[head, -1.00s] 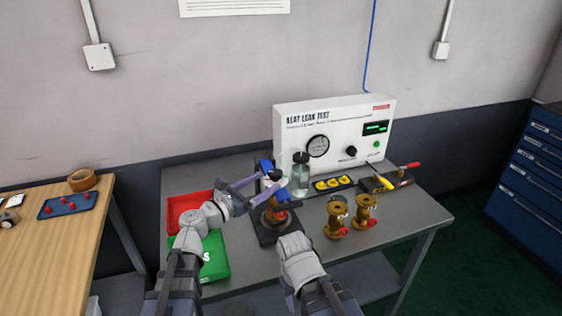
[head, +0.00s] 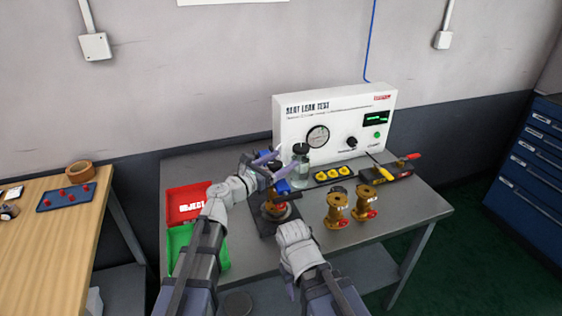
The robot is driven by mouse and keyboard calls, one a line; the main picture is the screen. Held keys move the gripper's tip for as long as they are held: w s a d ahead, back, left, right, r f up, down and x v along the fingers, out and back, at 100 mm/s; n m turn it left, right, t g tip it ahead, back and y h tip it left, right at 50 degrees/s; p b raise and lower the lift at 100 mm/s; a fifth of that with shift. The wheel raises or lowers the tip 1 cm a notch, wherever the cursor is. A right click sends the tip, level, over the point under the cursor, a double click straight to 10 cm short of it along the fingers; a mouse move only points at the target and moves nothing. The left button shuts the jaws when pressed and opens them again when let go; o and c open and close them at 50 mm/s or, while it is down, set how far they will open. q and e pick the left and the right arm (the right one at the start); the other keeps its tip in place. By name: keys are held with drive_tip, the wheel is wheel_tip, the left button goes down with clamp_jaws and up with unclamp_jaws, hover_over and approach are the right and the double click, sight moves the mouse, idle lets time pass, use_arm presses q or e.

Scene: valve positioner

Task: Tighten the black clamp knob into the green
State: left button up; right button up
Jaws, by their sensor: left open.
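My left gripper (head: 272,163) is open. Its purple fingers are over the back of the clamp fixture, just left of a glass jar. The black clamp knob is largely hidden by the gripper, and I cannot tell whether the fingers touch it. The fixture stands on a dark base plate (head: 263,226) with blue parts (head: 283,187) behind. A brass valve (head: 273,209) sits upright in it, below the gripper. No green mark on the clamp can be made out. My right arm reaches in front of the fixture, and its fingers are not visible.
The glass jar (head: 301,168) stands close to the left gripper. Two brass valves (head: 337,208) (head: 368,203) stand to the right. The leak test panel (head: 345,113) is behind, with a tool block (head: 391,172) at right. Red (head: 180,207) and green (head: 219,257) trays lie left.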

use_arm(q)
clamp_jaws()
idle(0.8)
